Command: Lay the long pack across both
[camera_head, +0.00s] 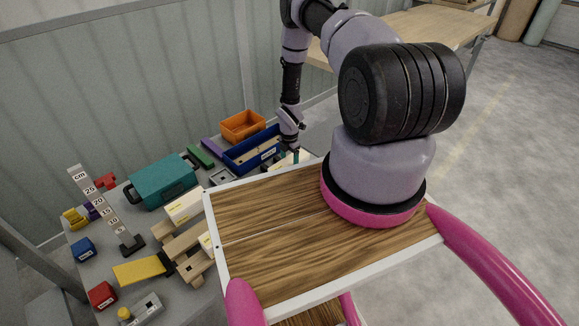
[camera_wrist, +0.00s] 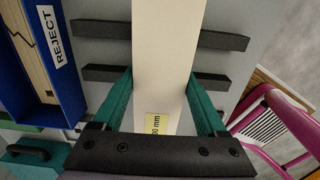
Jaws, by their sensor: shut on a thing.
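The long cream pack (camera_wrist: 165,35) fills the middle of the wrist view, with a yellow label marked in mm near my gripper. My gripper (camera_wrist: 160,82) has a teal finger on each side of the pack and is shut on it. Two dark parallel bars, a far bar (camera_wrist: 222,41) and a near bar (camera_wrist: 212,80), run crosswise beneath the pack and show on both sides of it. I cannot tell whether the pack touches them. In the head view my gripper (camera_head: 295,156) points down beyond the wooden deck, and the pack (camera_head: 291,161) is mostly hidden.
A blue tray (camera_head: 238,160) labelled REJECT stands just left of my gripper, with an orange bin (camera_head: 242,122) behind. A teal case (camera_head: 160,183), cream boxes (camera_head: 184,204), wooden pieces (camera_head: 181,246) and an upright cm scale (camera_head: 104,210) crowd the bench's left.

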